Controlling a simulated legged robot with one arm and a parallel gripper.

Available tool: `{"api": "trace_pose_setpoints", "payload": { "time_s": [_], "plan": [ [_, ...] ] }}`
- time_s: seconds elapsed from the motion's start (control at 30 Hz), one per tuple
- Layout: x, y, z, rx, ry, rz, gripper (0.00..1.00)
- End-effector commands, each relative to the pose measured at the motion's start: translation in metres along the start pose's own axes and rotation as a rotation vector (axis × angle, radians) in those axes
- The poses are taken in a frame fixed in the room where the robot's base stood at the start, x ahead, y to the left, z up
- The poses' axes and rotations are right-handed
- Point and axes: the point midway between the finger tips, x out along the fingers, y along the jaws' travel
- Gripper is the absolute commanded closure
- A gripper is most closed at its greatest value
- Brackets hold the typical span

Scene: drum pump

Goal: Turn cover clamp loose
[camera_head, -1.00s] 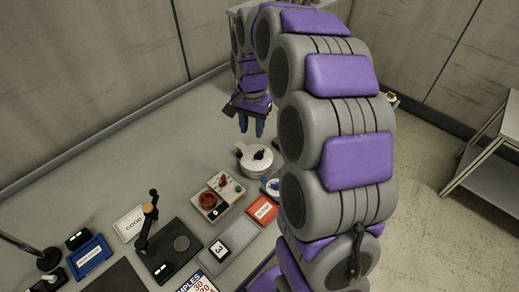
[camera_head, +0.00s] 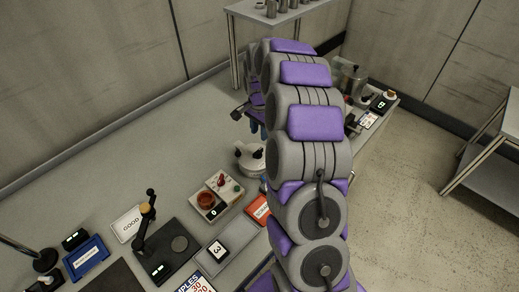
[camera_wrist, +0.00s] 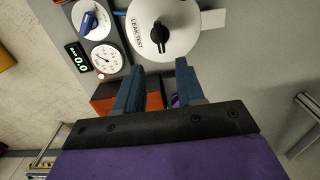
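A round white lid marked LEAK TEST (camera_wrist: 190,28) shows at the top of the wrist view, with a black clamp knob (camera_wrist: 158,37) at its middle. In the head view the white round vessel (camera_head: 246,163) stands on the bench, partly hidden by my arm. My gripper (camera_wrist: 160,66) is open, with its two blue fingers apart. In the wrist view the fingertips point toward the knob, apart from it, with nothing held between them. In the head view my gripper (camera_head: 258,128) is mostly hidden by my arm, beyond the vessel.
Beside the lid are a pressure gauge (camera_wrist: 106,59), a blue-handled dial (camera_wrist: 92,20) and a display reading 0.0 (camera_wrist: 77,57). A box with a red button (camera_head: 206,199) stands near the vessel.

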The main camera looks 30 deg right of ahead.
Motion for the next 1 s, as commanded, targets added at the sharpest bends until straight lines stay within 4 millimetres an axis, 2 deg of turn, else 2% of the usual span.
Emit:
{"api": "trace_pose_setpoints", "payload": {
  "time_s": [0.03, 0.2, 0.43, 0.6, 0.93, 1.0],
  "plan": [
    [0.013, 0.0, 0.003, -0.002, -0.002, 0.003, 0.62],
    [0.047, 0.001, 0.003, -0.002, -0.002, 0.007, 0.62],
    [0.081, 0.001, 0.0, -0.002, -0.003, 0.003, 0.62],
    [0.093, 0.001, 0.0, -0.002, -0.001, 0.0, 0.62],
    [0.095, 0.0, 0.002, -0.002, 0.001, 0.001, 0.62],
    [0.095, 0.0, 0.001, -0.002, 0.001, 0.001, 0.68]
  ]
}}
